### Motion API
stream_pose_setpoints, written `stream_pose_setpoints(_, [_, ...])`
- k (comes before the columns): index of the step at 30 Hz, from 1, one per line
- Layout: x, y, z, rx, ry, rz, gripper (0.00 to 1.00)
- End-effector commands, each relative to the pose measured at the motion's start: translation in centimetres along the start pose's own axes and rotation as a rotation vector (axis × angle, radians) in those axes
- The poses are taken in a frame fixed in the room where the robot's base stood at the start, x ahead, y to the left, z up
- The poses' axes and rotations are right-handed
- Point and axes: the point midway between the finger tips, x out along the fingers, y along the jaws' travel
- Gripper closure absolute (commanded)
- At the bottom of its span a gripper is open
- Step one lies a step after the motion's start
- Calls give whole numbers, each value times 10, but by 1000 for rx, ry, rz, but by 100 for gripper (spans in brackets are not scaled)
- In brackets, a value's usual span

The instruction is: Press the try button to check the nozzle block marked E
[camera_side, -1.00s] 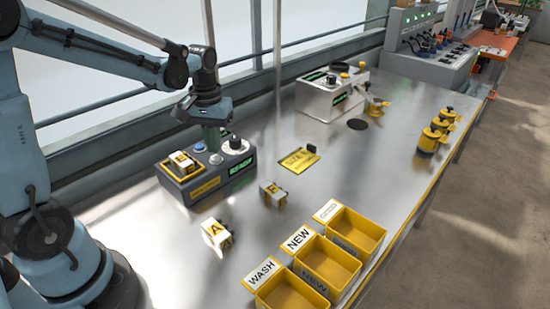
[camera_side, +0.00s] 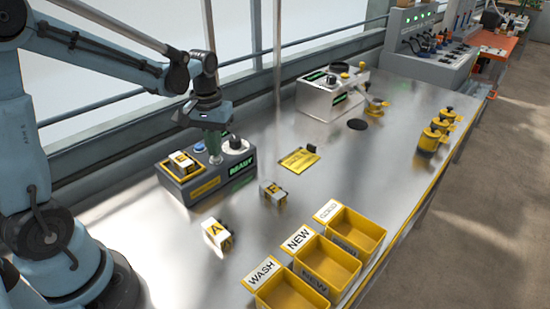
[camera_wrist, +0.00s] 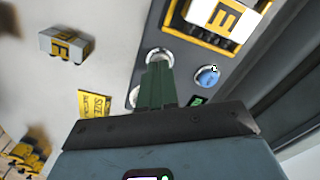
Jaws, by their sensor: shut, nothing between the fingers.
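The block marked E (camera_side: 181,162) sits in the yellow-edged seat on top of the dark tester box (camera_side: 187,190). It also shows at the top of the wrist view (camera_wrist: 222,18). A blue button (camera_side: 200,146) is on the box, also in the wrist view (camera_wrist: 208,76). My gripper (camera_side: 215,160) is shut and empty, pointing down over the box between the blue button and the white knob (camera_side: 236,146). In the wrist view its fingertips (camera_wrist: 156,65) overlap a silver-rimmed round button (camera_wrist: 159,53); whether they touch it I cannot tell. The box's green display reads READY.
A block marked A (camera_side: 216,232) and another block (camera_side: 273,193), its letter unclear, lie on the bench. A yellow card (camera_side: 299,160) lies behind. Yellow bins, including WASH (camera_side: 290,294) and NEW (camera_side: 328,267), stand at the front. A white machine (camera_side: 330,97) stands farther back.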

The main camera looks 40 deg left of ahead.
Motion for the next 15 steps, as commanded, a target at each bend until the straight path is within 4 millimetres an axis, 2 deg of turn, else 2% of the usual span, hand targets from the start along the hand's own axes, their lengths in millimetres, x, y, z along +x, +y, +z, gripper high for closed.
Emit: stream_pose_setpoints(15, [10,0,0,0,0,0,100])
